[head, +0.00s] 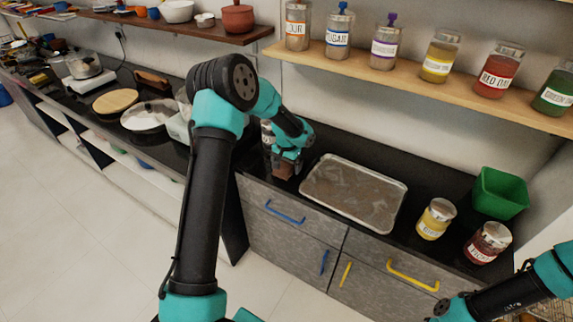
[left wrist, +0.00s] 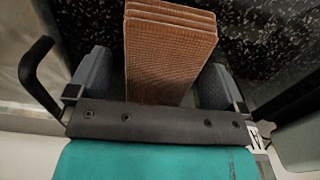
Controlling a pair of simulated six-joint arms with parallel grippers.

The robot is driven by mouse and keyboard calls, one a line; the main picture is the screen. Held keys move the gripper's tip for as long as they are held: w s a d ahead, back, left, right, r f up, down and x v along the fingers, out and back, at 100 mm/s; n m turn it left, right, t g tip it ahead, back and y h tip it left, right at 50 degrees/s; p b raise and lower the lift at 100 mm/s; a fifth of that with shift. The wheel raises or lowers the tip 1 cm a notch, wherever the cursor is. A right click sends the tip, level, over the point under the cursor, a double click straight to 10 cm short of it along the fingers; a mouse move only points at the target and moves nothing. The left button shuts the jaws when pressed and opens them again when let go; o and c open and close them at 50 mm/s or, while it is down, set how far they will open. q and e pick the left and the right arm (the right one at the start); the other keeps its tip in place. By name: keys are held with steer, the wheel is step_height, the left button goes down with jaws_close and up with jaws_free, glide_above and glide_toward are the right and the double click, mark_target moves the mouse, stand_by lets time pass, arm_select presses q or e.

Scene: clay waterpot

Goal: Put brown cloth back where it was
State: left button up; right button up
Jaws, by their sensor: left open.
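The brown cloth (left wrist: 168,45) is a folded, layered, woven-textured block in the left wrist view. It lies between the two grey fingers of my left gripper (left wrist: 152,85), which is open, with a narrow gap on at least one side. In the head view my left gripper (head: 287,158) points down at the counter, left of the metal tray. The cloth (head: 284,171) shows there as a small brown patch at the fingertips, mostly hidden by the gripper. My right arm enters at the lower right, but its gripper is not visible.
The metal tray (head: 352,192) lies right of the left gripper on the dark counter. A yellow jar (head: 435,220), a red jar (head: 487,244) and a green bin (head: 499,193) stand farther right. A shelf of labelled jars (head: 437,63) hangs above. A pan lid (head: 149,115) sits on the left counter.

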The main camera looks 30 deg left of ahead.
mark_target(287, 164)
arm_select(q)
step_height(287, 164, up, 12)
steer(key=shift+r, duration=0.15)
stand_by(0.5)
stand_by(0.4)
